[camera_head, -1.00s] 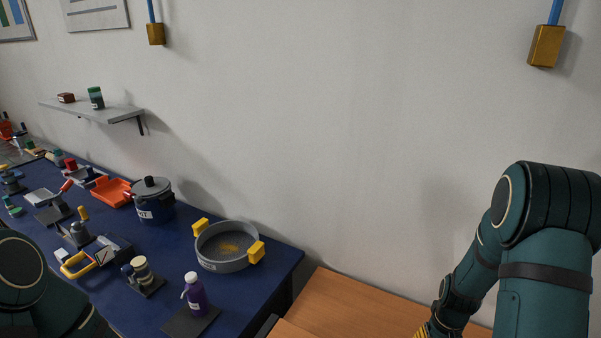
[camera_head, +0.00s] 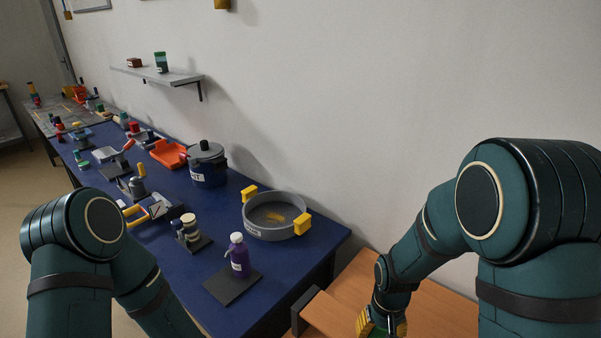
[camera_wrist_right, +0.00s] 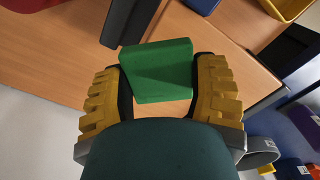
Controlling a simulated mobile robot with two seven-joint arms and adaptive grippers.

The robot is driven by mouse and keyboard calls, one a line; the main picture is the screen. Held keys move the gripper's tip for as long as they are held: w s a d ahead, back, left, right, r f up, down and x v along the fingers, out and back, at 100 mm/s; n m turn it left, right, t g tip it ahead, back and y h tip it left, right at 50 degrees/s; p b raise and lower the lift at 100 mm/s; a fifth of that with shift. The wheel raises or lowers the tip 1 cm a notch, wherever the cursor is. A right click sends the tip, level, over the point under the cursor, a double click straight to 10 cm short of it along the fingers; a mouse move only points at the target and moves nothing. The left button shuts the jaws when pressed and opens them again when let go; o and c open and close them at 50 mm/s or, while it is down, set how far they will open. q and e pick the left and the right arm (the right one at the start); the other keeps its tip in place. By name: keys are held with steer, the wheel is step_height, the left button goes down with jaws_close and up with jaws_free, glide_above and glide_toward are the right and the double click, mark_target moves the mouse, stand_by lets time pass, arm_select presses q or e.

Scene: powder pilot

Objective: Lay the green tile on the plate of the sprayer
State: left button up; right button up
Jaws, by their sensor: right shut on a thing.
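My right gripper (camera_head: 382,327) is at the bottom of the head view, above the wooden table. In the right wrist view, my right gripper (camera_wrist_right: 160,92) is shut on the green tile (camera_wrist_right: 158,68), held between its two yellow fingers. A purple bottle with a white top (camera_head: 238,258), which looks like the sprayer, stands on a dark flat plate (camera_head: 222,291) at the blue table's near edge. The plate's front part is bare. My right gripper is to the right of the plate and apart from it. My left arm shows, but its gripper is out of the picture.
A grey round sieve with yellow handles (camera_head: 272,232) stands behind the bottle. Two small jars (camera_head: 189,229) on a dark base stand to its left. The wooden table (camera_head: 430,312) adjoins on the right.

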mark_target(381, 330)
step_height(381, 330, up, 8)
steer(key=p, duration=0.5)
steer(key=shift+f, duration=0.25)
step_height(381, 330, down, 8)
steer(key=b, duration=0.5)
steer(key=shift+r, duration=0.1)
step_height(381, 330, up, 7)
steer(key=p, duration=0.4)
steer(key=shift+r+p, duration=0.1)
steer(key=shift+p, duration=0.3)
steer(key=shift+f+b, duration=2.7)
steer(key=shift+f, duration=1)
steer(key=shift+r, duration=0.2)
